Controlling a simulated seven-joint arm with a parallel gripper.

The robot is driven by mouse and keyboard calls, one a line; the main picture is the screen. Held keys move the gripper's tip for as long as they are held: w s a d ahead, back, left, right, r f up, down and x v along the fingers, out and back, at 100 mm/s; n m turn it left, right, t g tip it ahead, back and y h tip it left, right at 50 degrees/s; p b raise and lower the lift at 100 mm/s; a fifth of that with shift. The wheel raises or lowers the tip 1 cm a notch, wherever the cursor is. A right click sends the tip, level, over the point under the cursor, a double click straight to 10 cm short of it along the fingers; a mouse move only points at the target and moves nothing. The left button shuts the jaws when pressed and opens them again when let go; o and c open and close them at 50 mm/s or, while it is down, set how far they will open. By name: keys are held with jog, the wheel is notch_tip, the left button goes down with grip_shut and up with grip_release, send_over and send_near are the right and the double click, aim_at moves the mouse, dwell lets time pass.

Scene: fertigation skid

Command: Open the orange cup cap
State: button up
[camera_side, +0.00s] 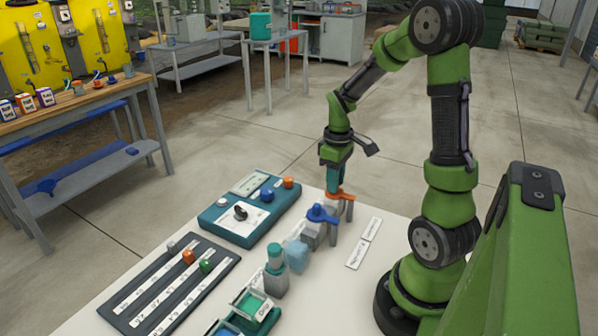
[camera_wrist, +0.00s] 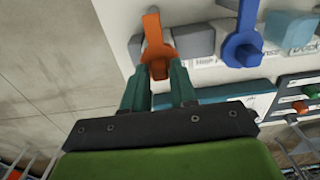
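The orange cup cap (camera_side: 341,195) sits on a grey cup at the back end of the row on the white table, with a handle sticking out. The fingers partly hide the cap's near edge.
A blue cap (camera_side: 321,213) on a similar cup stands close beside the orange one. A teal control box (camera_side: 248,213) with knobs and a dark slider panel (camera_side: 170,285) lie to the left. White label strips (camera_side: 363,243) lie to the right on open table.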

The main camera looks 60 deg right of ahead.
grip_shut()
jog(key=d+m, duration=0.1)
jog(key=m, duration=0.3)
jog(key=shift+s+d, duration=0.15)
jog(key=shift+d, duration=0.25)
jog(key=m, duration=0.1)
jog(key=d+m, duration=0.1)
jog(key=m, duration=0.1)
jog(key=s+m, duration=0.1)
jog(key=m, duration=0.1)
jog(key=shift+d, duration=0.3)
jog(key=shift+s+d+m, duration=0.2)
jog(key=shift+s+m, duration=0.4)
jog(key=shift+m, duration=1.05)
jog(key=shift+s+d+m, duration=0.25)
jog(key=shift+s+m, duration=0.4)
jog(key=shift+m, duration=0.95)
jog(key=shift+s+d+m, duration=0.2)
jog(key=shift+s+m, duration=0.4)
jog(key=shift+m, duration=1.05)
jog(key=shift+o, duration=2)
grip_release()
